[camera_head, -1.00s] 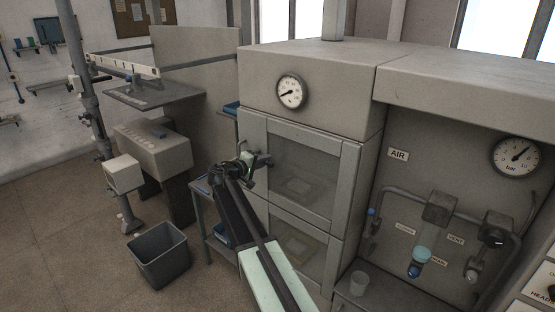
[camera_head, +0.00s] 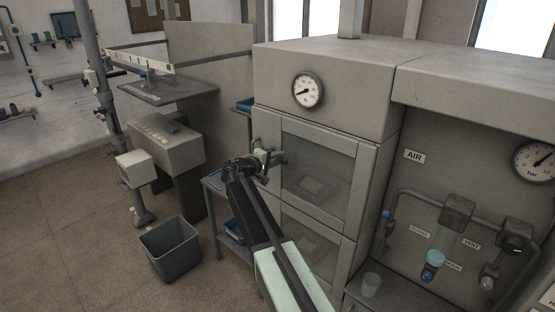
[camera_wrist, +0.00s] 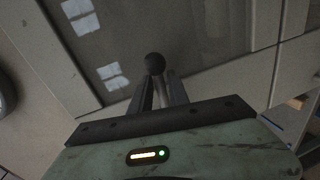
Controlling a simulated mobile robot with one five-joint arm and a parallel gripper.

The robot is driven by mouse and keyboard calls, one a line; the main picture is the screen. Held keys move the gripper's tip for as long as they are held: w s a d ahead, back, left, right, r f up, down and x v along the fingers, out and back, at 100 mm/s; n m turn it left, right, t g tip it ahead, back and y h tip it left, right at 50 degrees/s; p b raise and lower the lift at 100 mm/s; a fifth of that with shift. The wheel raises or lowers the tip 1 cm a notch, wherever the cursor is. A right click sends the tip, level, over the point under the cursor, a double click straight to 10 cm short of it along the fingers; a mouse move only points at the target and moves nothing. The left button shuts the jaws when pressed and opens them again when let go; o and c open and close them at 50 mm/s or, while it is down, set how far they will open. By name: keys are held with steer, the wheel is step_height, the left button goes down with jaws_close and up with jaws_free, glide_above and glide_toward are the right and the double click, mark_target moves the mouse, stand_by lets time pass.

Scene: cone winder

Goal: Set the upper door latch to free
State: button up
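The upper door (camera_head: 368,165) is a grey frame with a glass pane, and it looks closed in the cabinet. Its latch (camera_head: 280,157) sits at the door's left edge. My gripper (camera_head: 264,157) is at this latch and partly hides it in the head view. In the wrist view, the latch's dark round knob (camera_wrist: 155,64) is at the tips of my gripper's two fingers (camera_wrist: 160,84). The fingers are close together and appear shut on the knob. The latch's exact angle is hard to tell.
The lower door (camera_head: 345,262) is under the upper one. A round gauge (camera_head: 308,90) is above. A grey bin (camera_head: 171,248) stands on open floor at the left.

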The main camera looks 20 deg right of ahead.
steer(key=shift+a, duration=0.1)
steer(key=p+v, duration=0.2)
steer(key=v, duration=0.6)
steer(key=s+d+f+m+g+y+b, duration=0.2)
steer(key=s+f+y+b, duration=0.15)
steer(key=s+f, duration=0.5)
steer(key=s+d+f+m+g+y+b, duration=0.15)
steer(key=s+f+g+b, duration=0.35)
steer(key=f, duration=0.6)
steer(key=s+a+f+m+y+b, duration=0.1)
steer(key=s+a+f+y, duration=0.3)
steer(key=s, duration=0.5)
steer(key=s+a+f+m+g+y+b, duration=0.1)
steer(key=s+a+f+y+b, duration=0.3)
steer(key=s+f, duration=0.5)
steer(key=shift+s+f+b, duration=0.15)
steer(key=shift+f+b, duration=0.05)
steer(key=shift+b, duration=0.15)
